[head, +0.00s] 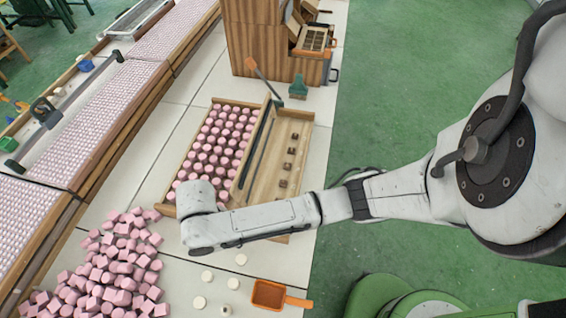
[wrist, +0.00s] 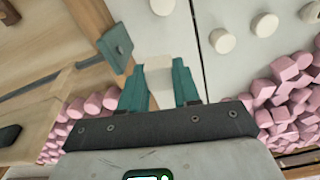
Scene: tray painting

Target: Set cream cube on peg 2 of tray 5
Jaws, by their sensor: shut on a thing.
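My gripper (wrist: 158,84) is shut on a cream cube (wrist: 158,72), held between its teal fingers in the wrist view. In the head view my arm end hides the gripper and the cube. A wooden tray (head: 308,120) stands behind my arm in the head view. Its right compartment holds a row of several dark pegs (head: 291,151); its left compartment is full of pink pieces (head: 215,140). No tray or peg numbers are readable. Part of a wooden tray also shows at left in the wrist view (wrist: 85,82).
Loose cream pieces (head: 199,302) lie on the white table, also in the wrist view (wrist: 222,40). A pink heap (head: 110,265) lies at left. An orange scoop (head: 270,294) is at front. A wooden cabinet (head: 262,40) stands at back. Bare table (head: 170,110) lies left of the tray.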

